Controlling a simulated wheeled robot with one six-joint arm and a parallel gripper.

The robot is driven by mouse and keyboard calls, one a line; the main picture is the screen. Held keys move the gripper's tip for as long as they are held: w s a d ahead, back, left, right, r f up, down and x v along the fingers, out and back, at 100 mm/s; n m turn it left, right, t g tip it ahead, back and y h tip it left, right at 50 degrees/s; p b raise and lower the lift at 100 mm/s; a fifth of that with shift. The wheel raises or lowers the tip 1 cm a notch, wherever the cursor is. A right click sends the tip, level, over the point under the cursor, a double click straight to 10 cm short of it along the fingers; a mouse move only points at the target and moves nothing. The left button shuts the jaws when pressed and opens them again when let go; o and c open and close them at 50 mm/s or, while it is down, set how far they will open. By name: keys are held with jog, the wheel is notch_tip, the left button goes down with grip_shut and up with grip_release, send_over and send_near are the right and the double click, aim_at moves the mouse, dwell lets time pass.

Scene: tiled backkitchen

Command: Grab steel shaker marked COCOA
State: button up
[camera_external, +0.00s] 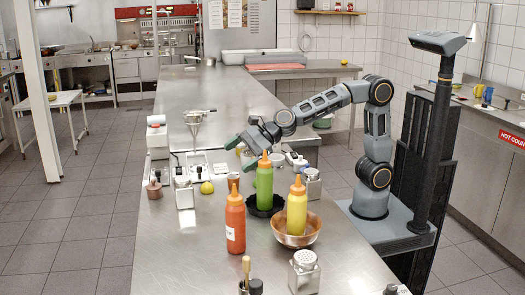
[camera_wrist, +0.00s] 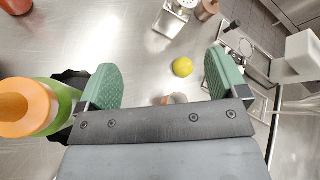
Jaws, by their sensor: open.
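Several steel shakers stand on the long steel counter; no COCOA marking is readable on any. One shaker (camera_external: 183,190) stands left of the yellow lemon; it also seems to show at the top of the wrist view (camera_wrist: 176,14). Another shaker (camera_external: 312,184) stands right, behind the yellow bottle, and a larger one (camera_external: 304,272) stands at the front. My gripper (camera_external: 240,153) is above the counter behind the green bottle.
A green bottle (camera_external: 264,188) stands close to my gripper, beside a red bottle (camera_external: 235,222) and a yellow bottle (camera_external: 297,207) in a copper bowl (camera_external: 278,238). The lemon (camera_external: 207,188) and a small copper cup (camera_external: 233,180) lie nearby. The far counter (camera_external: 225,90) is mostly clear.

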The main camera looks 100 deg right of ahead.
jog(key=w+f+m+t+h+b, duration=0.1)
jog(key=w+f+m+h+b, duration=0.15)
jog(key=w+m, duration=0.4)
jog(key=m, duration=0.2)
send_near(183, 185)
jog(key=shift+y, duration=0.45)
jog(key=w+d+f, duration=0.3)
jog(key=shift+w+d+f, duration=0.1)
jog(key=shift+w+f, duration=0.1)
jog(key=shift+p+x, duration=0.85)
jog(key=shift+x, duration=2.25)
jog(key=shift+r, duration=0.15)
jog(key=c, duration=1)
jog(key=shift+c, duration=0.9)
jog(key=shift+r, duration=0.15)
